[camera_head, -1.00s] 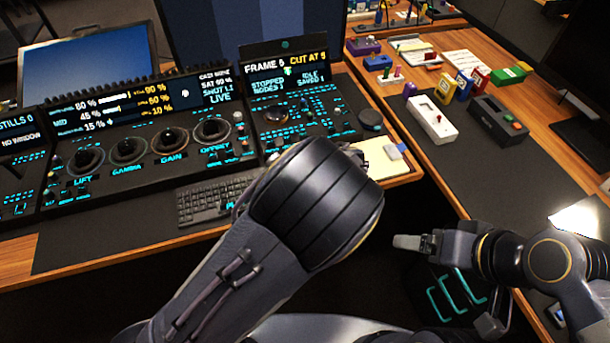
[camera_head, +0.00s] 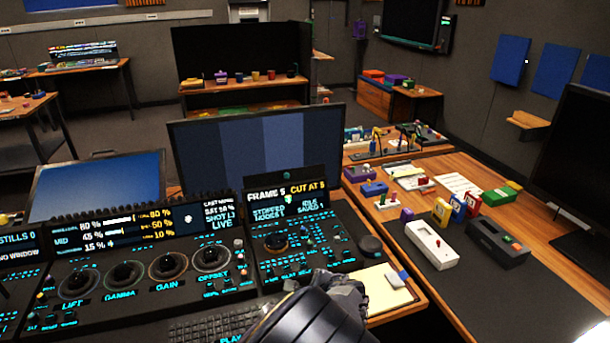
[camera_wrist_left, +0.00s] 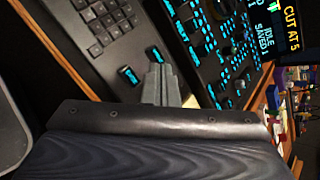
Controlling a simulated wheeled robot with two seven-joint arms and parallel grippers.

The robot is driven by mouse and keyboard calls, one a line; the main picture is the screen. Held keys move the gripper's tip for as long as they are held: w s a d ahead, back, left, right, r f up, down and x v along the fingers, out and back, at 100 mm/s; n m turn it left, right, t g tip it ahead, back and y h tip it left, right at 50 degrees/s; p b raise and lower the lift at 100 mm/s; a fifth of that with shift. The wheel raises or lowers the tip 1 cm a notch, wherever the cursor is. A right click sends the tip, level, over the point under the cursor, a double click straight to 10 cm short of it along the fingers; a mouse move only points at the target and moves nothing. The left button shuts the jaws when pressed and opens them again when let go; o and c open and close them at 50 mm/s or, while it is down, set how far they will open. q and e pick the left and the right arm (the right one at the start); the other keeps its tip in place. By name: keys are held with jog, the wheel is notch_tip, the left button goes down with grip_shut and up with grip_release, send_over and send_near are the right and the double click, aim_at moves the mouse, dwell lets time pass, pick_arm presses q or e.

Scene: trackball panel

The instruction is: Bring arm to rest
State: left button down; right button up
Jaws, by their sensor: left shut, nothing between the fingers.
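My left arm comes in at the bottom middle of the head view, with its left gripper (camera_head: 345,285) in front of the right-hand part of the control console (camera_head: 140,300). In the left wrist view the left gripper (camera_wrist_left: 160,85) is shut and empty, its fingers together above the dark desk surface between the keyboard (camera_wrist_left: 100,30) and the lit console buttons. Whether the fingertips touch anything cannot be told. The trackball (camera_head: 275,242) sits on the console's right panel, beyond the left gripper. My right gripper is out of view.
A cream pad (camera_head: 385,290) lies right of the left gripper, and a round dark knob (camera_head: 370,245) stands behind it. The right desk holds a white box (camera_head: 432,244), a black box (camera_head: 497,242) and several small coloured things. A large monitor (camera_head: 258,150) stands behind the console.

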pick_arm(q)
jog(key=s+a+r+n+g+h, duration=0.2)
jog(key=s+a+r+n+g, duration=0.1)
jog(key=s+a+n, duration=0.4)
jog(key=s+a+r+n+g+h, duration=0.25)
jog(key=a+r+n, duration=0.2)
jog(key=a, duration=0.45)
jog(key=s+a+r+n+t+h, duration=0.1)
jog(key=s+a+r+n+h, duration=0.1)
jog(key=s+n, duration=0.3)
jog(key=s+a+r+n+t+h, duration=0.1)
jog(key=s+n, duration=0.5)
jog(key=s, duration=0.8)
notch_tip(320, 180, up, 3)
jog(key=shift+s+a+r+t+h, duration=0.1)
jog(key=shift+s+a+t+h, duration=0.25)
jog(key=shift+a+t, duration=0.5)
